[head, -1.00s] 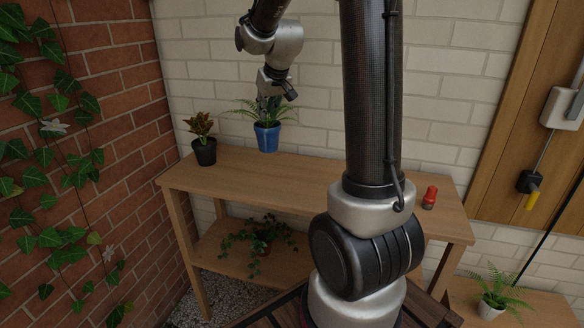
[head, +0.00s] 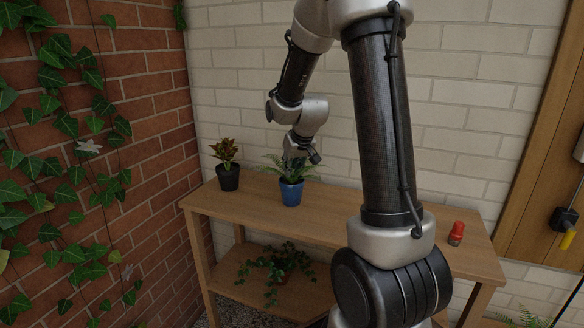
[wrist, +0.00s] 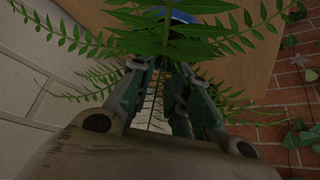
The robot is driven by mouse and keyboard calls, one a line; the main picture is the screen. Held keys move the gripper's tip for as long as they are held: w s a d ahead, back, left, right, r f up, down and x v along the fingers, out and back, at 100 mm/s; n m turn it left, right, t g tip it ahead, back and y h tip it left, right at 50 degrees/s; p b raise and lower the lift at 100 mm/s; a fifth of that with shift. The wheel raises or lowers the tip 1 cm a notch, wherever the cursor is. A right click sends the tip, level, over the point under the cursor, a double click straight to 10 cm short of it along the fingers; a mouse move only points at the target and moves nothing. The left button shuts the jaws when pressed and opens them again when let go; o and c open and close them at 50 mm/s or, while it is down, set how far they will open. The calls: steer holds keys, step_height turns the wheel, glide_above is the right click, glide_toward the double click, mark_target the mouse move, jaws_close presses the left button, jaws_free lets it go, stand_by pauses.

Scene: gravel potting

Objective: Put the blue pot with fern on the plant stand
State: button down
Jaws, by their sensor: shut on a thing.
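The blue pot with fern (head: 291,192) is upright at the top of a wooden two-level stand (head: 340,219), right of a dark pot. I cannot tell whether its base touches the top board. My gripper (head: 295,164) comes down from above among the fronds and is shut on the potted fern. In the wrist view, green fronds (wrist: 165,35) cover much of the fingers (wrist: 158,85), and a strip of the blue pot (wrist: 178,15) shows at the top. The exact grip point is hidden by leaves.
A dark pot with a reddish-yellow plant (head: 228,177) stands close on the left. A trailing plant (head: 277,269) sits on the lower shelf. A red object (head: 456,233) stands at the right end. The top board between the blue pot and my arm looks clear.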

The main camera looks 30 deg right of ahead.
steer(key=c, duration=1.3)
jaws_free()
steer(key=shift+c, duration=0.2)
steer(key=shift+s+r, duration=0.15)
steer(key=shift+r, duration=0.3)
steer(key=d+v, duration=0.1)
steer(key=v, duration=1)
steer(key=s+a+r+g, duration=0.1)
steer(key=s+a, duration=0.2)
steer(key=s, duration=0.9)
steer(key=s+a+r+n, duration=0.1)
steer(key=s+a, duration=0.3)
steer(key=s, duration=0.9)
steer(key=shift+a+g+y, duration=0.3)
steer(key=shift+g+y, duration=0.1)
steer(key=shift+r, duration=0.15)
